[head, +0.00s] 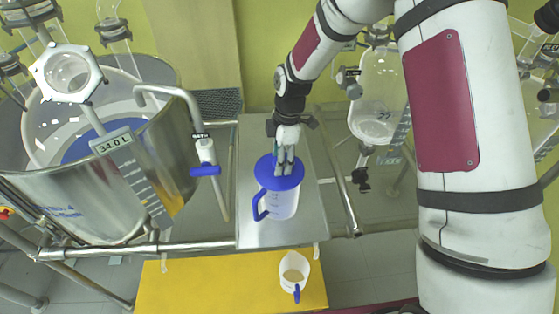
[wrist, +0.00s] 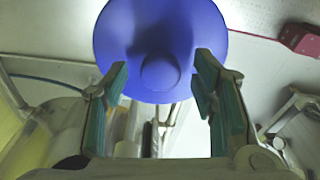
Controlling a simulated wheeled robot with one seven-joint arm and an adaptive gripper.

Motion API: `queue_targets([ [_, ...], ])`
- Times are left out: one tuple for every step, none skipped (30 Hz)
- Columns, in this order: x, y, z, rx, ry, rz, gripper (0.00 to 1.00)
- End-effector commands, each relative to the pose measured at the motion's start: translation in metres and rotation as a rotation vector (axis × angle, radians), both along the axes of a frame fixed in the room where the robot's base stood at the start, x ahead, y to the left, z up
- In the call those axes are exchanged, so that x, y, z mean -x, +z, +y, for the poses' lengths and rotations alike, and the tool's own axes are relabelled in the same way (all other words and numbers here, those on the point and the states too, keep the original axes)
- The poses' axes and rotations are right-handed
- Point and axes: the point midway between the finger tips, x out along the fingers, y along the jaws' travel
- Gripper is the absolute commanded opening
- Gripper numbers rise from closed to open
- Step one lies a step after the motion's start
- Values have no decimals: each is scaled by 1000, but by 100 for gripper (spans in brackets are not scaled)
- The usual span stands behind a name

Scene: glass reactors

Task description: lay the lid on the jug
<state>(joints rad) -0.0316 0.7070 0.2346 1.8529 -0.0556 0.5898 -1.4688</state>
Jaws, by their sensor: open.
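The blue lid (head: 279,172) lies over the mouth of the white jug (head: 285,206) with the blue handle, on the metal shelf. I cannot tell whether it is fully seated. In the wrist view the round lid (wrist: 160,40) with its central knob fills the top middle; the jug is mostly hidden there. My gripper (head: 286,160) points down just above the lid. In the wrist view my gripper (wrist: 162,95) has its two fingers apart, one on each side of the knob, with a gap to it.
A small white beaker with a blue handle (head: 294,272) stands on the yellow surface (head: 180,280) in front. A large steel vessel (head: 110,190) with a blue-handled tap (head: 205,168) is at left. A glass reactor (head: 378,105) hangs at right. Metal rails (head: 190,248) frame the shelf (head: 255,235).

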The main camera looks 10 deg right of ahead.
Motion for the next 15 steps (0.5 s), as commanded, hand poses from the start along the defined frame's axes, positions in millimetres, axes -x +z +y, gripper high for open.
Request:
queue_targets([
  [-1, 10, -1, -1, -2, -5, 53],
  [-1, 15, -2, -1, -1, -5, 53],
  [-2, 23, -3, -1, -1, -7, 53],
  [-2, 29, -4, -1, -1, -6, 53],
  [-2, 36, -4, -1, -1, -7, 53],
  [-2, 44, -6, 0, -2, -6, 53],
  [-2, 50, -6, 0, -2, -6, 53],
  [-2, 57, -7, -1, -1, -6, 53],
  [-2, 64, -8, -1, -1, -6, 53],
  [-2, 70, -8, -1, -1, -6, 53],
  [-3, 75, -9, 0, -2, -6, 53],
  [-3, 81, -10, 0, -2, -6, 53],
  [-3, 85, -10, -1, -1, -4, 53],
  [-3, 89, -11, -1, -2, -5, 53],
  [-3, 94, -11, -1, -1, -4, 53],
])
